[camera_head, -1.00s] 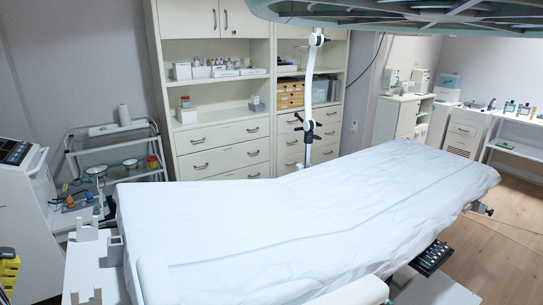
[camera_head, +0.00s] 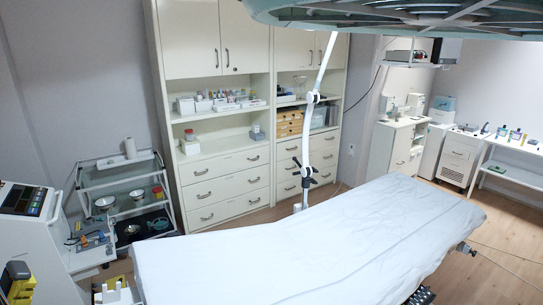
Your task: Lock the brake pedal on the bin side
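The couch (camera_head: 320,245) fills the lower middle, covered by a white sheet, with its far end toward the right. No brake pedal can be made out; the couch's base and the floor beneath it are hidden by the top or cut off by the lower edge. I cannot make out a bin. My gripper is not in view. A dark hand or foot control (camera_head: 420,297) shows partly below the couch's right side at the bottom edge.
A tall cabinet (camera_head: 225,162) stands behind the couch, with an arm stand (camera_head: 305,165) before it. A shelf trolley (camera_head: 90,180) and a console cart (camera_head: 40,250) stand at left. A large lamp (camera_head: 390,12) hangs above. Bare floor (camera_head: 500,255) lies at right.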

